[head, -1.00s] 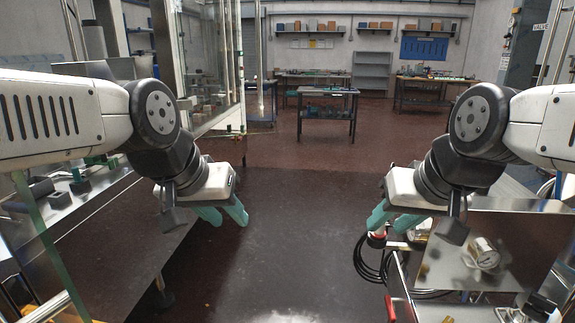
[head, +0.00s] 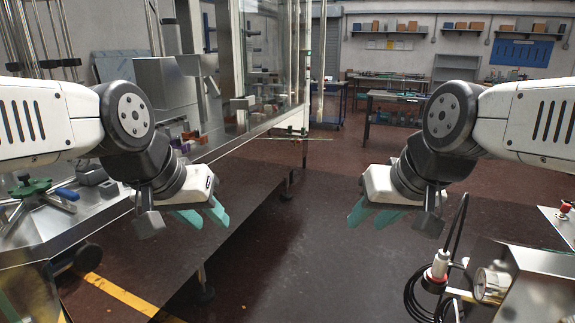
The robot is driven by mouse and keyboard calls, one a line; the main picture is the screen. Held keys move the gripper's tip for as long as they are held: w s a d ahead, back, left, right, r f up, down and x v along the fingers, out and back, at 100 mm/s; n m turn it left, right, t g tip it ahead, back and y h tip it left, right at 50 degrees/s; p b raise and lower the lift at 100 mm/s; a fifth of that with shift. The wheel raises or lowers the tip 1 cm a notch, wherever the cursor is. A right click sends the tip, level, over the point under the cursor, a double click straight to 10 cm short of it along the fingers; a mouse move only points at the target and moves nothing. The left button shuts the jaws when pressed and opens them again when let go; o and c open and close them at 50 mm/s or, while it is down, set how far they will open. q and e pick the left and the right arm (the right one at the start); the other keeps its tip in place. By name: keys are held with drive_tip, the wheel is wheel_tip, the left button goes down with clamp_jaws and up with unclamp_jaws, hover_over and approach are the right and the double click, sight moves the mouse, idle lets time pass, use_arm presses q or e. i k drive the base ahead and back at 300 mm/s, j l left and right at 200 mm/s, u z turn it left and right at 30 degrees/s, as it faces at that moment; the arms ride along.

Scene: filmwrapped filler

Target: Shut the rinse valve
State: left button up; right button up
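A green handwheel-like knob (head: 30,187) sits at the far left on a metal fitting, on the steel machine's bench. I cannot tell for certain that it is the rinse valve, nor whether it is shut. My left gripper (head: 204,217) hangs over the dark floor near the machine's edge, right of the green knob and apart from it. Its teal fingers are spread and empty. My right gripper (head: 370,216) hangs over the open floor at centre right, also with spread, empty teal fingers.
A glass-walled steel machine (head: 235,75) stands at the left and back. A metal cart with a gauge (head: 491,285) and a red-capped white fitting (head: 437,268) is at the lower right. Dark floor (head: 290,250) is clear between them. Workbenches stand at the back.

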sight(65, 195)
drive_tip(key=i+l+u, duration=0.2)
drive_tip(key=i, duration=0.2)
drive_tip(key=i+u, duration=0.15)
drive_tip(key=i, duration=0.25)
drive_tip(key=i+z, duration=0.2)
drive_tip(key=i, duration=0.5)
drive_tip(key=i+z, duration=0.2)
drive_tip(key=i, duration=0.45)
drive_tip(key=i+j+z, duration=0.2)
drive_tip(key=i, duration=0.5)
drive_tip(key=u, duration=4.05)
drive_tip(key=l+u, duration=0.1)
drive_tip(key=u, duration=0.3)
drive_tip(key=l+u, duration=0.15)
drive_tip(key=u, duration=0.25)
